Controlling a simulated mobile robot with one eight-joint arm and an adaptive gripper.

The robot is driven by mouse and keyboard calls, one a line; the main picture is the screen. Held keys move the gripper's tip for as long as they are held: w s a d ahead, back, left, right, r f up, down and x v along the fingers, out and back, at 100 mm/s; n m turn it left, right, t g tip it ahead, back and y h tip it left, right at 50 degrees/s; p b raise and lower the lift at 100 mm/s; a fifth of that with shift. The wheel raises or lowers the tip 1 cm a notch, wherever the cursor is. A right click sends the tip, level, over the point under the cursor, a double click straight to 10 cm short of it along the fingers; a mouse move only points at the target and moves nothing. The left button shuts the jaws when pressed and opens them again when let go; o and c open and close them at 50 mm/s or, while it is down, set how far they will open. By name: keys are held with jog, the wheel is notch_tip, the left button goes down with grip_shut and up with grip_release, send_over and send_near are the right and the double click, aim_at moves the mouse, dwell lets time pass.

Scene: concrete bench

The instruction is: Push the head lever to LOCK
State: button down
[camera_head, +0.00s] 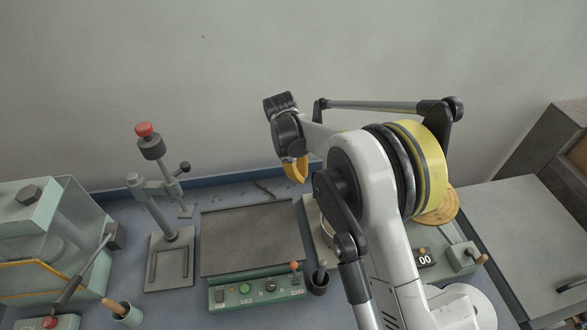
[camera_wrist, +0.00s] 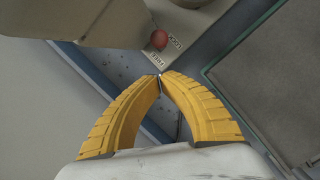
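The head lever shows in the wrist view as a round red knob (camera_wrist: 159,39) beside a pale label plate (camera_wrist: 167,51) marked LOCK and FREE. Its shaft is hidden, and I cannot tell which mark it is set to. The pale machine body (camera_wrist: 100,22) fills the top left of that view. In the head view my arm hides the lever. My gripper (camera_wrist: 160,76) has two yellow fingers with their tips together and nothing between them. The tips appear just below the label, apart from the knob. The gripper also shows in the head view (camera_head: 296,172), above the bench's back edge.
A stand with a red-topped post (camera_head: 150,150) is farther left. A dark cup (camera_head: 319,280) stands beside the panel. The wall (camera_head: 200,80) is close behind.

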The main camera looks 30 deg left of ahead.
jog(key=shift+w+d, duration=0.1)
jog(key=shift+d, duration=1.2)
jog(key=shift+s+d+r+t+y+b, duration=0.1)
jog(key=shift+s+d+t+y+b, duration=0.25)
jog(key=shift+t, duration=0.2)
jog(key=shift+s+d+r+t+y+b, duration=0.15)
jog(key=shift+s+t+y+b, duration=0.15)
jog(key=shift+t+y, duration=0.2)
jog(key=shift+d+f, duration=0.1)
jog(key=shift+s+d+f+b, duration=0.1)
jog(key=shift+s+d+b, duration=0.4)
jog(key=shift+s, duration=0.2)
jog(key=shift+w+a+f+b, duration=0.2)
jog(key=shift+w+a+b, duration=0.1)
jog(key=shift+w+a, duration=0.2)
jog(key=v, duration=1.2)
jog(key=shift+d, duration=0.15)
